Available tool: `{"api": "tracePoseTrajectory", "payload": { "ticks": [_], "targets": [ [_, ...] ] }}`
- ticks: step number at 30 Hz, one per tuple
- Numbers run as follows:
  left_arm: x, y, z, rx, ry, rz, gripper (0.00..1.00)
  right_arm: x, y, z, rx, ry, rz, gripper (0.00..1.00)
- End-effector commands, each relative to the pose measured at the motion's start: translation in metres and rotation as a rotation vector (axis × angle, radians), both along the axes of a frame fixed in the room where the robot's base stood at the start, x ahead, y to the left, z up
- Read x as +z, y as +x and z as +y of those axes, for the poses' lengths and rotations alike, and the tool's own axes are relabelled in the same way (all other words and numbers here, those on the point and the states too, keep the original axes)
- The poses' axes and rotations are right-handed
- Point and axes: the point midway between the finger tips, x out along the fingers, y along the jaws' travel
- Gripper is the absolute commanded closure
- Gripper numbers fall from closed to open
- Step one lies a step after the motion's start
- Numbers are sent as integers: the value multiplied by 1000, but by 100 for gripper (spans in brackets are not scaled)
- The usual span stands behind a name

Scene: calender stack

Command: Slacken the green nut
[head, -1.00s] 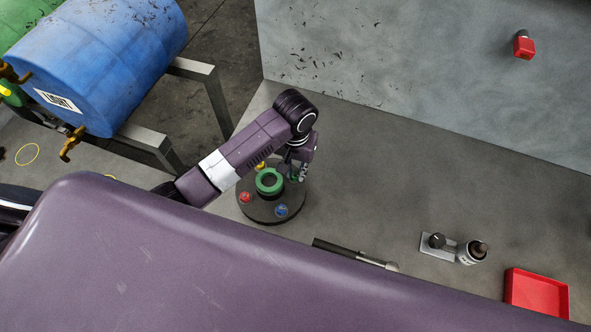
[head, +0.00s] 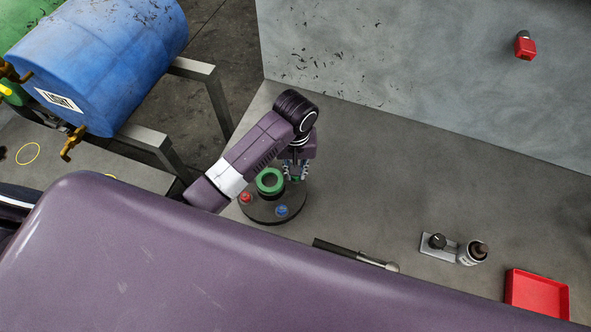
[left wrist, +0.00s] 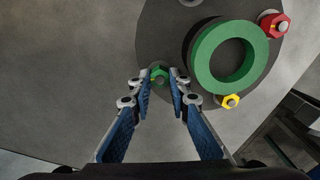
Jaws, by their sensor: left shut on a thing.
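The green nut (left wrist: 160,75) sits near the edge of a dark round base (left wrist: 165,30), beside a large green ring (left wrist: 203,55). My left gripper (left wrist: 160,84) reaches down over the base, its fingertips closed on either side of the green nut. In the head view my left gripper (head: 296,170) is at the right rear edge of the base (head: 262,213), just right of the green ring (head: 270,191); its fingers mostly hide the nut there. My right gripper is not in view.
A red nut (head: 246,197) and a blue nut (head: 282,210) sit on the base; a yellow nut (left wrist: 230,101) shows in the left wrist view. A wall (head: 420,70) stands behind.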

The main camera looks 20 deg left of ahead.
Motion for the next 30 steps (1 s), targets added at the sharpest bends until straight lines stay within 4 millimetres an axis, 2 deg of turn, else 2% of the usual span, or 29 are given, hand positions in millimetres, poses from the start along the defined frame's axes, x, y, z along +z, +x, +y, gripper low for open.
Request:
{"api": "tracePoseTrajectory", "payload": {
  "ticks": [4,5,6,17,20,27,30],
  "targets": [
    [-2,-2,0,-1,1,6,100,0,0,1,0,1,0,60],
    [-2,-2,0,-1,1,6,80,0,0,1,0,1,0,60],
    [-2,-2,0,-2,1,6,75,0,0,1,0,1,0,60],
    [3,0,0,-2,0,1,75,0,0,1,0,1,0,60],
    [15,1,-1,-2,-2,-2,75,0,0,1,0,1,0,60],
    [67,2,0,-4,0,-6,75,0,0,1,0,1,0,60],
    [82,3,1,-5,3,-6,75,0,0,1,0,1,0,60]
  ]
}}
